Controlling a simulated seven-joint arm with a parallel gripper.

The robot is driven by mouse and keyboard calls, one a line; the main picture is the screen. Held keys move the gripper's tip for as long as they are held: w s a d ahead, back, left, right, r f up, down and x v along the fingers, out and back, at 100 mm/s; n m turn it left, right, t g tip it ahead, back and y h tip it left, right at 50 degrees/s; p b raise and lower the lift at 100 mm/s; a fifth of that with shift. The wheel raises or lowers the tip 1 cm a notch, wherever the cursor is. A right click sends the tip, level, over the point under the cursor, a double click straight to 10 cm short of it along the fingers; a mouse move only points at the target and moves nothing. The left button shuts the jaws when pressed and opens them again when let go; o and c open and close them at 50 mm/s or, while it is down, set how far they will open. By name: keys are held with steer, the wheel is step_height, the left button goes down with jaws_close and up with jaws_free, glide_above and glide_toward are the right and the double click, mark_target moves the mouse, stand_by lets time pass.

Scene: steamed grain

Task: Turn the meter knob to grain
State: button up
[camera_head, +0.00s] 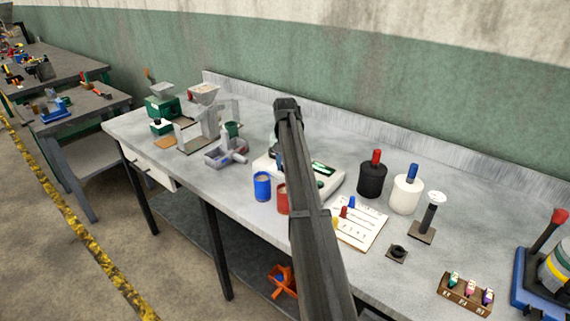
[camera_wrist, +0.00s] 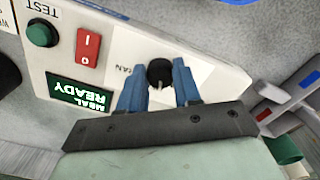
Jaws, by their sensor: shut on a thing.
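The meter is a pale panel (camera_wrist: 110,50) in the wrist view, with a small round black knob (camera_wrist: 160,71). My gripper's two blue fingers (camera_wrist: 158,82) stand on either side of the knob and are shut on it. A short pale mark shows on the knob's lower edge. Lettering beside the knob is partly hidden by a finger; the grain mark cannot be read. A green screen (camera_wrist: 82,92) reads "MEAL READY".
A red rocker switch (camera_wrist: 88,48) and a green TEST button (camera_wrist: 41,33) sit close to the knob. On the bench, a blue cup (camera_head: 262,186) and red cup (camera_head: 282,200) stand in front of the meter. Black (camera_head: 371,180) and white (camera_head: 406,195) canisters stand to the right.

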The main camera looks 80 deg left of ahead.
steer(key=n, duration=0.5)
steer(key=shift+n, duration=0.3)
stand_by(0.4)
steer(key=o, duration=1.1)
steer(key=shift+c, duration=0.2)
steer(key=shift+r, duration=0.1)
step_height(320, 180, up, 14)
steer(key=shift+f, duration=0.2)
